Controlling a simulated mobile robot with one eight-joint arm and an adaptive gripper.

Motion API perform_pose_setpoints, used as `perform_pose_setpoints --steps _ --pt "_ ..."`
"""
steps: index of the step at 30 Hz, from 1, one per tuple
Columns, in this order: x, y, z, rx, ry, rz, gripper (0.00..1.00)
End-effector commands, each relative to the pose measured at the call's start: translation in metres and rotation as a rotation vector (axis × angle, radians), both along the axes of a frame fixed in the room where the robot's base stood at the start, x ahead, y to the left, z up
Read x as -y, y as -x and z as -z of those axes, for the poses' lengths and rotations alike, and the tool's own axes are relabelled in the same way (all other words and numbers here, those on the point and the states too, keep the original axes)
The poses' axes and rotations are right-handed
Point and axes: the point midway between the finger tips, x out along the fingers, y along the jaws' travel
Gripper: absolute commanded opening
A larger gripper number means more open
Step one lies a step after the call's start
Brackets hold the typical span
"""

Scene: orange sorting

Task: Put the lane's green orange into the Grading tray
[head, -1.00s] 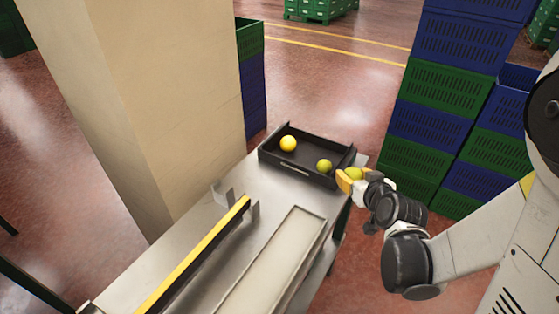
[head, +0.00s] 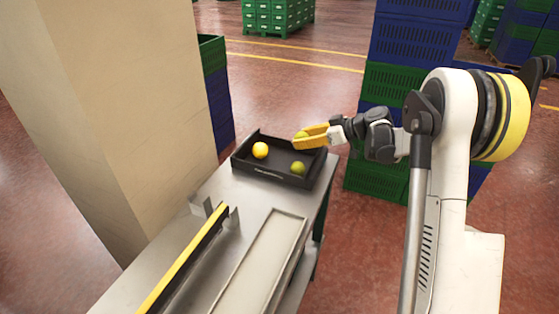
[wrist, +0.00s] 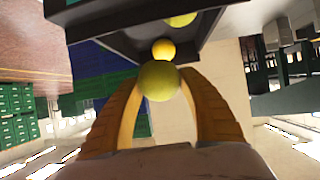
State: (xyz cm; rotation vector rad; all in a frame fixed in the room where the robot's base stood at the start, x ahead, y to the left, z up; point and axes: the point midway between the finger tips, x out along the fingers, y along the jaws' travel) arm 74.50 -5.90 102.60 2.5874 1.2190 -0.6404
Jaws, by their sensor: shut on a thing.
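My gripper (head: 308,138) has yellow fingers and is shut on a yellow-green orange (head: 301,134). In the wrist view the held green orange (wrist: 158,82) sits between the fingertips. The black tray (head: 262,171) stands at the far end of the metal table. It holds a yellow-orange orange (head: 260,150) at left and another green orange (head: 298,168) at front right. In the head view the gripper overlaps the tray's back right part and appears raised; its exact height over the tray is unclear. The pale lane (head: 262,255) on the table looks empty.
A yellow-topped rail (head: 185,257) runs along the table left of the lane. A beige pillar (head: 115,120) stands at left. Stacked green and blue crates (head: 385,85) stand behind my arm.

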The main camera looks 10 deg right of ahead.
Motion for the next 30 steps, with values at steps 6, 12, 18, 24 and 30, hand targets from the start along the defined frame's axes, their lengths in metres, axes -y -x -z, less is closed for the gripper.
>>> perform_pose_setpoints --steps 6,12,18,24,30 --pt "-0.047 -0.027 0.036 0.0 0.0 -0.002 0.16" --pt "-0.065 -0.04 0.048 -0.001 0.001 0.002 0.16" --pt "-0.066 -0.041 0.066 0.0 0.001 0.003 0.16" --pt "-0.066 -0.041 0.089 0.0 0.0 0.003 0.16" --pt "-0.066 -0.04 0.088 0.0 0.001 0.003 0.16"
